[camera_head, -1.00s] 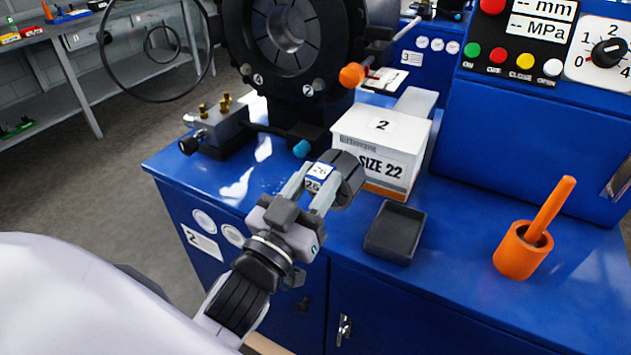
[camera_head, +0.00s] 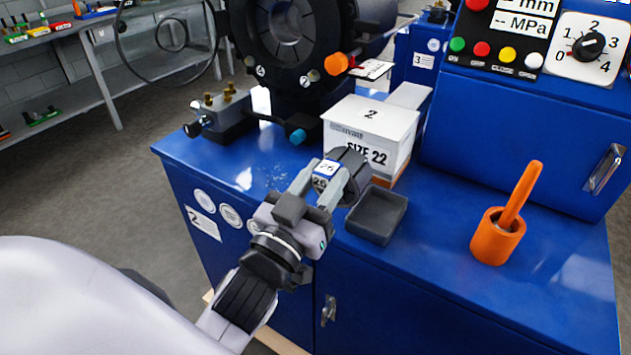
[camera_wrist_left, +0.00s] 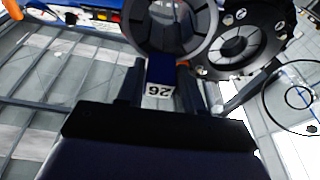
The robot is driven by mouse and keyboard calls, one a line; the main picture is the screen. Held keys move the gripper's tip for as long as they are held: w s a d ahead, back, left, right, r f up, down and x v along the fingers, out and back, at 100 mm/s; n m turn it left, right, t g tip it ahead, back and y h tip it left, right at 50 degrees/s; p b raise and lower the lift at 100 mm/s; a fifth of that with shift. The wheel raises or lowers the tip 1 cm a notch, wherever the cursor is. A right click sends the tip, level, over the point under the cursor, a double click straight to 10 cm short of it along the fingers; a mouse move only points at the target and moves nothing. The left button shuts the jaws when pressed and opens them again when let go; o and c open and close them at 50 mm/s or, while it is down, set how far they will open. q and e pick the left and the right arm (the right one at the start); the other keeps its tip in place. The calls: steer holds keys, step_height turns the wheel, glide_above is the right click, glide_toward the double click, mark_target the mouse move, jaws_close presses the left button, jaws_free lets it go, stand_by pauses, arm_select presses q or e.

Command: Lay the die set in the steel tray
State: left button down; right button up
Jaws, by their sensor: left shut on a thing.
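My left gripper (camera_head: 318,188) is shut on the die set (camera_head: 352,172), a dark grey segmented ring with a white and blue tag reading 26. The die set is held above the blue bench top, in front of the SIZE 22 box and just left of the tray. In the left wrist view the die set (camera_wrist_left: 180,25) shows beyond the fingers, with its 26 tag between them. The steel tray (camera_head: 376,217) is a shallow dark square tray, empty, on the bench near the front edge. My right gripper is not in view.
The white SIZE 22 box (camera_head: 370,128) stands behind the tray. An orange pot with a handled brush (camera_head: 497,235) is at the right. The crimper head (camera_head: 287,35) is at the back, with a valve block (camera_head: 222,116) left. Bench between tray and pot is clear.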

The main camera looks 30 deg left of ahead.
mark_target(365, 182)
arm_select(q)
steer(key=w+d+r+b, duration=0.1)
steer(key=w+b, duration=0.1)
steer(key=w+d+r+b, duration=0.1)
steer(key=w+d+b, duration=0.1)
steer(key=w+d+r+b, duration=0.1)
steer(key=w+b, duration=0.1)
steer(key=shift+d+r, duration=0.15)
steer(key=shift+w+d+r+h+b, duration=0.4)
steer(key=shift+d+r+b, duration=0.3)
steer(key=shift+m, duration=0.3)
steer(key=shift+f+b, duration=2.05)
steer(key=shift+f, duration=0.85)
steer(key=shift+p, duration=0.4)
